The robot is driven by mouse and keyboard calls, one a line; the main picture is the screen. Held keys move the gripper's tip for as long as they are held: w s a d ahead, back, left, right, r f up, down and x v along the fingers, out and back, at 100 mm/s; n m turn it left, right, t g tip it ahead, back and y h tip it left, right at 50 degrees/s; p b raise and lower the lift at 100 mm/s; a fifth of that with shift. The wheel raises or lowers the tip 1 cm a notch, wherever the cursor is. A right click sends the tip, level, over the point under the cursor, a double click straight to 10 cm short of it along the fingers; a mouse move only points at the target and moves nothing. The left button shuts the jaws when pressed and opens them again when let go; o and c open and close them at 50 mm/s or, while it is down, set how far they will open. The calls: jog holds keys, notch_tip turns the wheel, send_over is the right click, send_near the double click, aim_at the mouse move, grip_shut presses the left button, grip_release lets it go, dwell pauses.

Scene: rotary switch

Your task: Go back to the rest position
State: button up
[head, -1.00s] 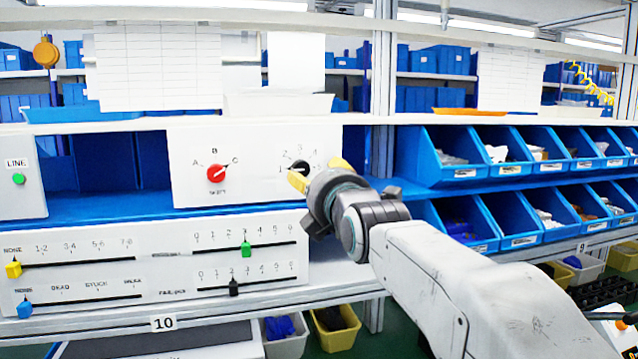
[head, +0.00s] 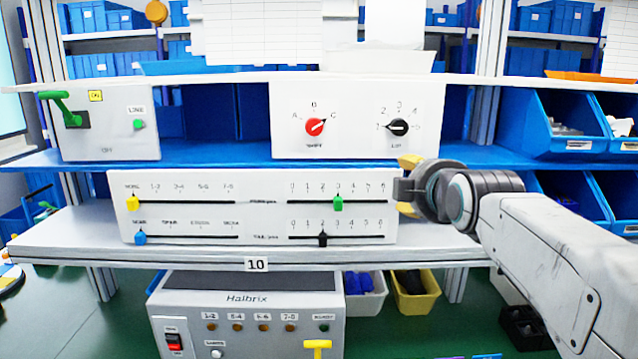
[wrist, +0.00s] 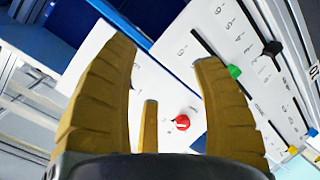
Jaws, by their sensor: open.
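My gripper (head: 407,185) is at the right end of the slider panel in the head view, below and apart from the switch panel (head: 355,95). Its yellow fingers are spread with nothing between them; they also show in the wrist view (wrist: 165,55). The red rotary knob (head: 315,126) appears turned toward C. The black rotary knob (head: 398,127) appears turned toward 1. The red knob also shows beyond the fingers in the wrist view (wrist: 182,122).
The slider panel (head: 260,247) has yellow, green, blue and black sliders. A box with a green lever (head: 70,112) stands at left. Blue bins (head: 572,140) fill the right shelves. A grey control box (head: 245,350) stands below the bench.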

jog(key=s+f+m+g, duration=0.4)
jog(key=s+f, duration=0.1)
jog(key=f, duration=0.4)
jog(key=s+f+m+g, duration=0.3)
jog(key=s+f+m, duration=0.2)
jog(key=f, duration=0.5)
jog(key=s+f+m+g, duration=0.1)
jog(key=s+f, duration=0.3)
jog(key=s, duration=0.7)
jog(key=s+f+m+g, duration=0.1)
jog(key=s+f+g, duration=0.2)
jog(key=s, duration=0.8)
jog(key=shift+f+m, duration=0.3)
jog(key=shift+f, duration=0.8)
